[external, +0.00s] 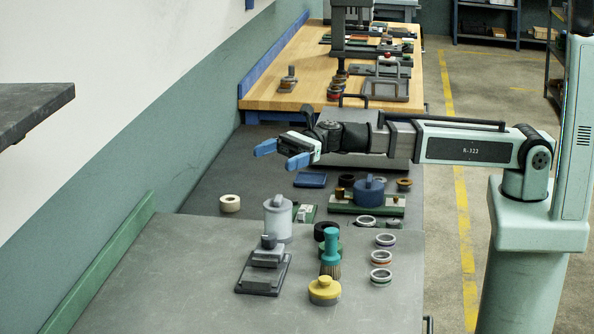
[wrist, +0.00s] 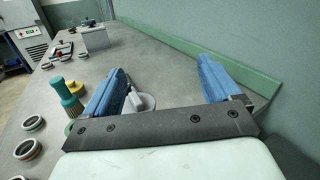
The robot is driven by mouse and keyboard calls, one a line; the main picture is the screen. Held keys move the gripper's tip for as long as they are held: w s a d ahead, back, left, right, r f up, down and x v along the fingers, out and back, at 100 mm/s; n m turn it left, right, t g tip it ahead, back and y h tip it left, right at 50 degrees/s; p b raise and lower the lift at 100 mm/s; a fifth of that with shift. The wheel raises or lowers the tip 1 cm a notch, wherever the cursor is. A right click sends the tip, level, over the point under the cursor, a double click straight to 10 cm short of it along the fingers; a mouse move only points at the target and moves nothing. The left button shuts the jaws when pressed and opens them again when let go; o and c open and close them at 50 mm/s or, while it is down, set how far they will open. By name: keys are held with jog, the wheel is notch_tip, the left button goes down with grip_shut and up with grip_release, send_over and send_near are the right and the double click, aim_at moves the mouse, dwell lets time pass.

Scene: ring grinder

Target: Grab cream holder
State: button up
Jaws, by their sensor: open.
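My gripper (external: 280,154) is open and empty, its two blue fingers raised above the grey bench and pointing left. In the wrist view my gripper (wrist: 162,68) shows its fingers wide apart. I cannot tell for certain which thing is the cream holder. A small cream ring (external: 230,203) lies on the bench to the canister's left.
A teal brush (external: 331,250), a yellow knobbed piece (external: 325,291) and several rings (external: 381,276) stand right of the canister. A dark grey fixture (external: 262,273) sits in front of it. A green board (external: 390,206) holds a blue pot (external: 369,193). The bench's left front is clear.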

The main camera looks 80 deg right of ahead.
jog(key=w+d+r+n+h, duration=0.1)
jog(key=w+d+n+h, duration=0.15)
jog(key=w+d, duration=0.65)
jog(key=n+g+h, duration=0.6)
jog(key=n+h, duration=0.7)
jog(key=n, duration=0.9)
send_over(230, 199)
jog(key=s+d, duration=0.1)
jog(key=s, duration=0.1)
notch_tip(230, 199, down, 18)
jog(key=shift+s+r, duration=0.15)
jog(key=shift+w+a+x, duration=0.1)
jog(key=shift+w+x, duration=0.05)
jog(key=shift+x, duration=1.2)
jog(key=shift+w+a+x, duration=0.15)
jog(key=shift+x, duration=1.2)
jog(key=shift+r, duration=0.15)
jog(key=c, duration=1.2)
